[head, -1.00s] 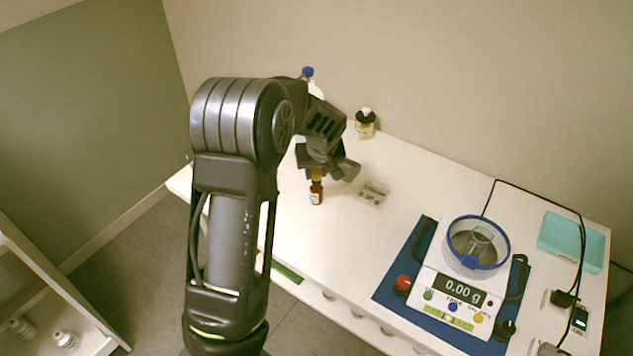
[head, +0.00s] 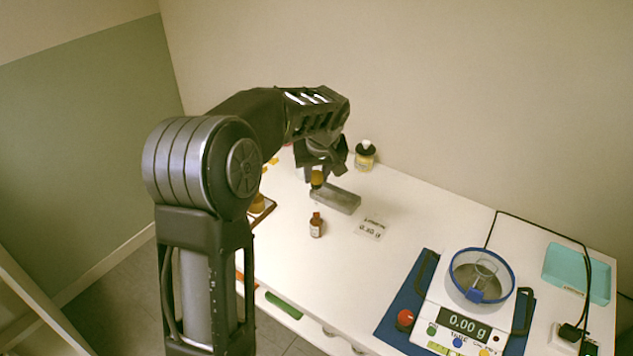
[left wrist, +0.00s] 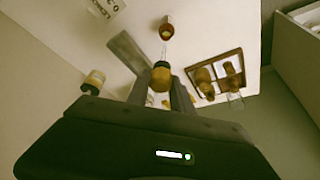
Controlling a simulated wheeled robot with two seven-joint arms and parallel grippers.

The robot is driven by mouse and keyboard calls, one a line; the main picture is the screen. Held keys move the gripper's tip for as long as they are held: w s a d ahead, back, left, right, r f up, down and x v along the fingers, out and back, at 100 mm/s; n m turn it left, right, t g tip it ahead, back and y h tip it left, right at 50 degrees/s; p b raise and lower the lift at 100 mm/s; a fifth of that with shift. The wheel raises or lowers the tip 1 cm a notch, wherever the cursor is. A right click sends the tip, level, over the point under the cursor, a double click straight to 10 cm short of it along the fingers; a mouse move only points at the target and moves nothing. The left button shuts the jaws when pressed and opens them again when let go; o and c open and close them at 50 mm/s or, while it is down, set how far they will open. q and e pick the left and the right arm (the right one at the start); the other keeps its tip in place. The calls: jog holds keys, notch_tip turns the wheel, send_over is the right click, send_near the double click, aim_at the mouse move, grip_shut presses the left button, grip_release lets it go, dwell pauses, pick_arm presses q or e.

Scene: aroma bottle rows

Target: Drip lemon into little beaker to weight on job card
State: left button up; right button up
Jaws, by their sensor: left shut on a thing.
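My left gripper (head: 317,172) is shut on a dropper with a yellow-orange top (head: 317,180), held above the table. In the left wrist view the top (left wrist: 161,77) sits between the fingers (left wrist: 161,90), and a thin glass pipette points toward the small brown bottle (left wrist: 167,30). That bottle (head: 316,225) stands upright and apart below the gripper. The little beaker (head: 487,268) stands inside a blue-rimmed clear ring on the scale (head: 440,312), which reads 0.00 g. My right gripper is out of view.
A grey oblong dish (head: 338,199) lies behind the bottle. A wooden rack (left wrist: 240,60) holds amber bottles. A red knob (head: 404,319) and a teal tray (head: 577,272) flank the scale. The table between card and scale is clear.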

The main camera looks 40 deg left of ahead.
aim_at(317, 202)
pick_arm(q)
jog(key=shift+f, duration=0.15)
dwell(0.5)
jog(key=shift+f+b, duration=0.8)
jog(key=shift+f, duration=0.05)
jog(key=shift+o, duration=0.3)
grip_shut()
jog(key=shift+f+b, duration=3.1)
jog(key=shift+f, duration=0.8)
